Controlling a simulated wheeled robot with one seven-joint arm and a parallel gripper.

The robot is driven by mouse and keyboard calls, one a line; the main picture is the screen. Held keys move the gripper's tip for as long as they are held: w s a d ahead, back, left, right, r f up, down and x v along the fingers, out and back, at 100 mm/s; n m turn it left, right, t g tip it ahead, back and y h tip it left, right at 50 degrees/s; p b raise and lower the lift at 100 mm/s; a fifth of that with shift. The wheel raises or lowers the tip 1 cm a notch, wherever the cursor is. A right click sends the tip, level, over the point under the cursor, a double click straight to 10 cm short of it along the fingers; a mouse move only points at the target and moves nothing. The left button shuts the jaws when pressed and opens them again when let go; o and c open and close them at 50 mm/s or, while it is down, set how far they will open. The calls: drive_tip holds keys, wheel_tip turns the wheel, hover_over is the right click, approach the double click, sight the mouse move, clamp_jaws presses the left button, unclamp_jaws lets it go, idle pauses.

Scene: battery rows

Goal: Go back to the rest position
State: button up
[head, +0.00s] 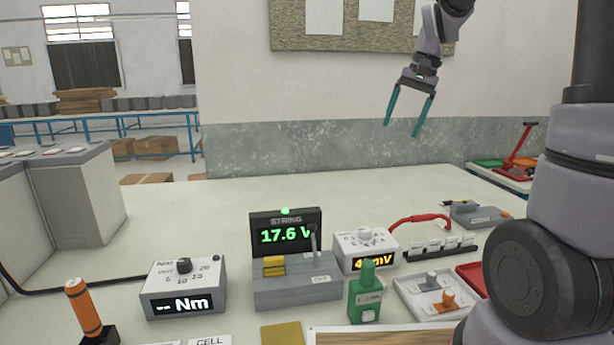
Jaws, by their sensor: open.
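My gripper (403,112) hangs in the air at the upper right of the head view, in front of the wall and well above the table. Its two teal fingers point down and stand apart, with nothing between them. The table (190,225) is white and holds several devices below. My gripper touches none of them.
On the table are a "STRING" display (286,233) reading 17.6 V, a torque box (184,288), an orange-handled tool (83,308), a green block (364,298), a meter box (366,248) and a light tray (410,290). My arm covers the right side. The table's back middle is clear.

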drive_tip(key=s+r+t, duration=0.2)
drive_tip(key=s, duration=0.8)
drive_tip(key=s+d+r+n+t, duration=0.1)
drive_tip(key=s+r+t, duration=0.1)
drive_tip(key=s, duration=0.8)
drive_tip(key=shift+s+r+t+h, duration=0.2)
drive_tip(key=shift+r+t+h, duration=0.15)
drive_tip(key=shift+t, duration=0.35)
drive_tip(key=shift+d, duration=0.1)
